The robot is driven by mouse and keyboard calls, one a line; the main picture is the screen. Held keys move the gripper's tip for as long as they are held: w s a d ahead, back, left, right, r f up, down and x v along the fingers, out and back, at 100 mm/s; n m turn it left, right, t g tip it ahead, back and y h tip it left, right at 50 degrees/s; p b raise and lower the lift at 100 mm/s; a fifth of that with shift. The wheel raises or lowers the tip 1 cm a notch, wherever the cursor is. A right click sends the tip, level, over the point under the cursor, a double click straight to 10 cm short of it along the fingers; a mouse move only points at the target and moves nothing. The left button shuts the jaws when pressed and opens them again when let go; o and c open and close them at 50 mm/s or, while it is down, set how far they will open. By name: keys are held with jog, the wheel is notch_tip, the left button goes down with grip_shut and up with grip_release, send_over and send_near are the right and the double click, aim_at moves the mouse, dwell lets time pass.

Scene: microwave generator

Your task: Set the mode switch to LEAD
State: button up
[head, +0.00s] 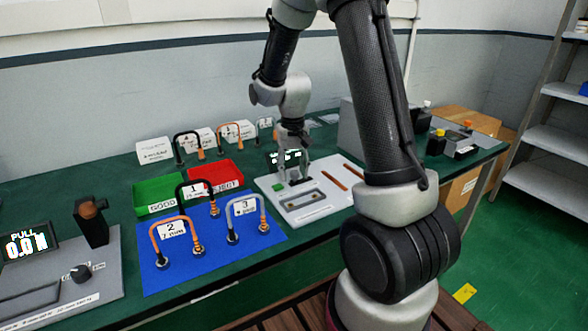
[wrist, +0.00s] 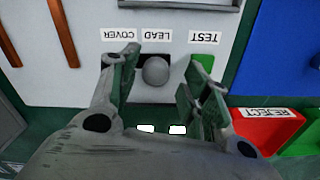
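The mode switch is a grey ball knob (wrist: 155,71) on a black slot in a white panel (wrist: 90,85). In the wrist view the panel's labels are upside down: COVER, LEAD (wrist: 155,34) and TEST (wrist: 204,37). The knob appears in line with the LEAD label. A green button (wrist: 203,68) lies by TEST, partly behind a finger. My gripper (wrist: 165,78) is open, one finger on each side of the knob, with a visible gap on the right; contact on the left is unclear. In the head view my gripper (head: 294,177) is low over the panel (head: 336,190), hiding the knob.
A red REJECT bin (head: 214,178) and a green GOOD bin (head: 158,195) stand left of the panel. A blue mat (head: 200,265) holds several numbered looped leads. A small lit display (head: 284,157) stands behind my gripper. Two brown rods (head: 335,178) lie on the panel's right.

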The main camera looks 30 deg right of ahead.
aim_at(294, 172)
notch_tip(294, 172, up, 12)
dwell(0.6)
dwell(0.4)
jog(key=s+r+n+t, duration=0.1)
jog(key=s+r, duration=0.3)
jog(key=s, duration=0.8)
jog(key=s+r+n+t, duration=0.1)
jog(key=s+r+t, duration=0.2)
jog(key=s, duration=0.9)
jog(key=shift+r+n, duration=0.3)
jog(key=shift+r, duration=0.4)
